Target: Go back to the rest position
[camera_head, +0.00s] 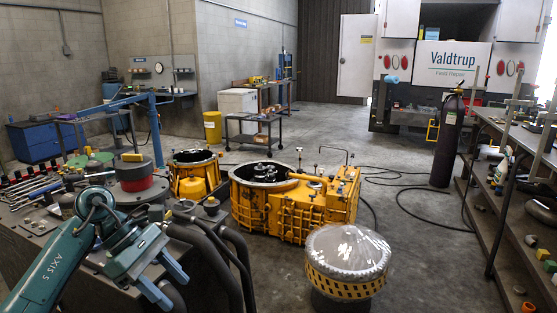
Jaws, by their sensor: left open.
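My left arm comes in from the lower left. My left gripper (167,283) is open and empty, with its two teal fingers apart and pointing down to the right. It is in front of the dark workbench (78,270). Nothing is between the fingers that I can make out. My right gripper is not in view.
Thick dark hoses (225,262) are just right of my left gripper. A yellow transmission housing (295,205) stands on the floor, with a plastic-wrapped round part (347,255) in front. A shelf rack (515,215) and gas cylinder (447,140) stand right. The middle floor is partly clear.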

